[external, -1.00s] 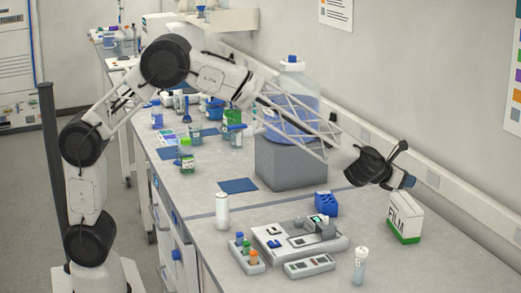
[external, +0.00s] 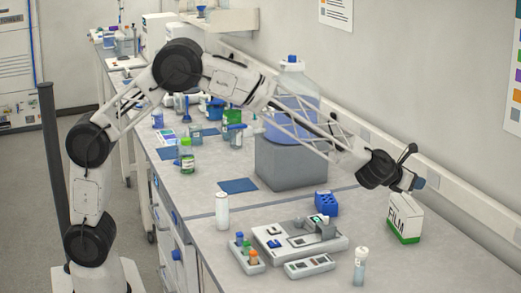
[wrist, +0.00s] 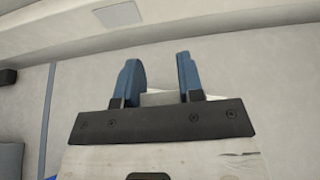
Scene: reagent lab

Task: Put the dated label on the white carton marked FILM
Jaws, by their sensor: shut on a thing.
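The white carton marked FILM (external: 402,222), with a green band at its base, stands upright on the bench at the right in the external view. My gripper (external: 418,184) is at the carton's upper right edge in that view; I cannot tell whether they touch. In the wrist view my gripper (wrist: 159,75) has two blue fingers with a thin pale piece (wrist: 160,98) between them, likely the label. No date can be read on it, and the label cannot be made out in the external view.
A grey device (external: 290,238), a small rack with coloured caps (external: 247,255), a blue block (external: 326,203) and a capped vial (external: 360,268) stand left of the carton. A large bottle (external: 292,85) on a grey block is further back. The wall is close behind.

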